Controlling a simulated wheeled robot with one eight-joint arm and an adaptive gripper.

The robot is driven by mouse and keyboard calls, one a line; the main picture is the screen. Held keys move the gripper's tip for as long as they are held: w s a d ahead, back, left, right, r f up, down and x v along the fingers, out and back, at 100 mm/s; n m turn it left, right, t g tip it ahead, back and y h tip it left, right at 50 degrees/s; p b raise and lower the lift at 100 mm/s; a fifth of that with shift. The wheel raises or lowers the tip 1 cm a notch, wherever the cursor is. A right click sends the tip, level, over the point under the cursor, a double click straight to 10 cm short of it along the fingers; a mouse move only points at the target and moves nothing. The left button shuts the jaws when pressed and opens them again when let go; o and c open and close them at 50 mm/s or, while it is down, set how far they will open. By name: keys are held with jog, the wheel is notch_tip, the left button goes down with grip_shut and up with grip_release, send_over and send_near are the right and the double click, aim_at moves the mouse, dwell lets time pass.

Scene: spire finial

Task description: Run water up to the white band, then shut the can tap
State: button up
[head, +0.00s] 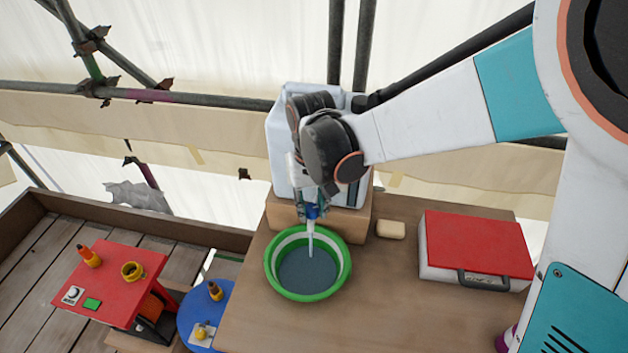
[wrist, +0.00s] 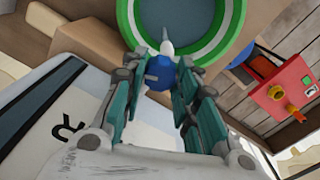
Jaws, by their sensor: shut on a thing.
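A white water can (head: 283,150) stands on a wooden block (head: 352,219) at the back of the bench. Its blue tap (head: 312,211) points down over a green bowl (head: 276,287) with a white band inside. A thin pale stream runs from the tap into the grey-blue water (head: 305,272). The white band (wrist: 133,22) shows above the water all around in the wrist view. My gripper (wrist: 165,78) is shut on the blue tap, with a teal finger on each side. In the head view, my wrist hides part of the can.
A beige sponge-like block (head: 390,230) and a red-lidded white case (head: 478,246) are right of the bowl. A red table (head: 123,262) with orange fittings and a blue round stand (head: 196,300) are at left. Scaffold poles (head: 200,97) run behind. The bench front is clear.

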jog(key=shift+m, duration=2.2)
jog(key=o, duration=1.1)
